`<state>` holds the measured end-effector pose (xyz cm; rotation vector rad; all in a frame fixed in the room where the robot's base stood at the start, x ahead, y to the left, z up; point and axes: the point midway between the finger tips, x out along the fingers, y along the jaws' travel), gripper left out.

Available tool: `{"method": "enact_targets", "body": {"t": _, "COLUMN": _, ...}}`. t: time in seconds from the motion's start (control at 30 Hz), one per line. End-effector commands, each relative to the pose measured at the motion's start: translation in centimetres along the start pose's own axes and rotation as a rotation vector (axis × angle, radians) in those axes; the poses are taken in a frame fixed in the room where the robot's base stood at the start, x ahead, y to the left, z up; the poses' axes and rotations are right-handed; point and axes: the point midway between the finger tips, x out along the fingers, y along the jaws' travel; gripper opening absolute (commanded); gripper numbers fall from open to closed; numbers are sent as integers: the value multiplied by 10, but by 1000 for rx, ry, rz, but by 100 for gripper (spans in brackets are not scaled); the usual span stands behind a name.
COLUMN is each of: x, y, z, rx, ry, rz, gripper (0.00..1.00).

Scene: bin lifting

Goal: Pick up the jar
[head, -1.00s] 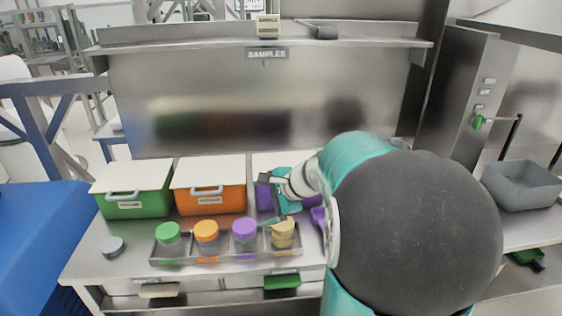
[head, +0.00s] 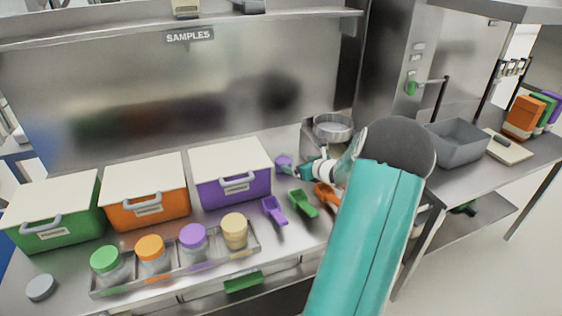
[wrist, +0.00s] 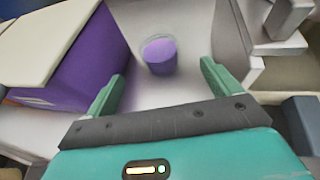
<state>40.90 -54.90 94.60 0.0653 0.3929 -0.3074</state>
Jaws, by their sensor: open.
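A small clear jar (wrist: 160,62) with a purple top stands upright in the wrist view, just beyond and between my fingertips. In the head view a purple round thing (head: 283,160), seemingly this jar, sits right of the purple bin, partly hidden by my gripper. My gripper (wrist: 162,78) is open and empty, with a green finger on either side; it also shows in the head view (head: 291,168).
Green (head: 50,226), orange (head: 145,205) and purple (head: 232,182) lidded bins line the bench; the purple one (wrist: 85,60) is close left of my gripper. Purple (head: 274,210), green (head: 303,203) and orange scoops (head: 326,195) lie in front. A metal bowl (head: 333,126) stands behind.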

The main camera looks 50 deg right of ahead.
Motion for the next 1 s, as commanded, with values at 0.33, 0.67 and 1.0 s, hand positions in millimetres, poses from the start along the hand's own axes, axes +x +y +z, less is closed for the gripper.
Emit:
{"method": "enact_targets", "body": {"t": 0.33, "x": 56, "y": 0, "z": 0, "rx": -2, "ry": 0, "rz": 0, "gripper": 89}}
{"method": "enact_targets", "body": {"t": 0.67, "x": 95, "y": 2, "z": 1, "rx": -1, "ry": 0, "rz": 1, "gripper": 89}}
{"method": "enact_targets", "body": {"t": 1.0, "x": 116, "y": 2, "z": 2, "rx": -3, "ry": 0, "rz": -1, "gripper": 89}}
